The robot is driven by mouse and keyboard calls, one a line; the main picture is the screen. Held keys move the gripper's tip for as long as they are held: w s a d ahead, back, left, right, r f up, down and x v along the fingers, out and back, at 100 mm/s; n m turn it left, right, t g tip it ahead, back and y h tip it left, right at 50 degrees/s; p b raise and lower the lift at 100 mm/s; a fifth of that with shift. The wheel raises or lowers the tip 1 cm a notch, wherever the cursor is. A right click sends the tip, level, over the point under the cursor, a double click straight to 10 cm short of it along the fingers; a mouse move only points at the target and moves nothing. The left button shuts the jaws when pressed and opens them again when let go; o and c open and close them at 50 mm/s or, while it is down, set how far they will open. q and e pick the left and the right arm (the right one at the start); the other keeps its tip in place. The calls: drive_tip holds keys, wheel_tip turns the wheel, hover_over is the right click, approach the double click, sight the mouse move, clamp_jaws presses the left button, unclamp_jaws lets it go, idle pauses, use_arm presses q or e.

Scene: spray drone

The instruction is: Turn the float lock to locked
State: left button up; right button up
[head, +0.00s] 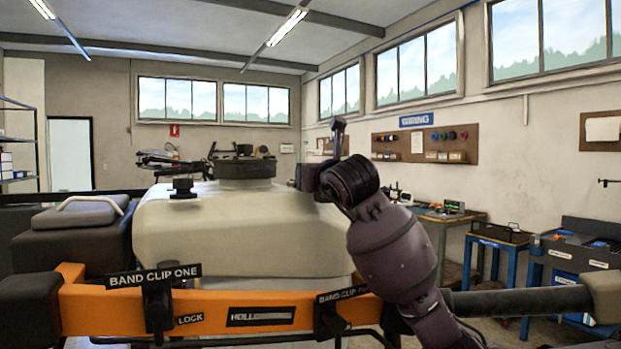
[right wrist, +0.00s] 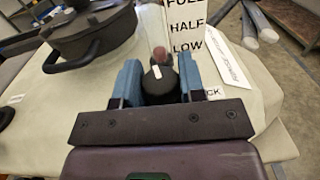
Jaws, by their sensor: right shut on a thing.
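My right gripper (right wrist: 158,75) is shut on the float lock (right wrist: 157,78), a dark knob with a white mark on its top, on the pale tank (right wrist: 262,125). A reddish-brown cap (right wrist: 160,55) shows just behind the knob. A white card (right wrist: 188,30) reading FULL, HALF, LOW stands beyond it. A label ending in "CK" (right wrist: 214,92) is partly hidden by the right finger. In the head view my right gripper (head: 312,178) is at the tank's upper right side, and the knob is hidden there. My left gripper is not in view.
A large dark lid (right wrist: 90,35) with a handle sits left of the gripper on the tank. An orange frame bar (head: 225,308) with band clip labels and a LOCK label (head: 190,319) crosses in front. Workbenches (head: 500,240) stand at the right.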

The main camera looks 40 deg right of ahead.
drive_tip(key=o, duration=0.9)
drive_tip(key=shift+o, duration=0.2)
drive_tip(key=shift+s, duration=0.1)
drive_tip(key=v, duration=1)
drive_tip(key=shift+s+a+b, duration=0.2)
drive_tip(key=shift+s+b, duration=0.05)
drive_tip(key=shift+b, duration=0.15)
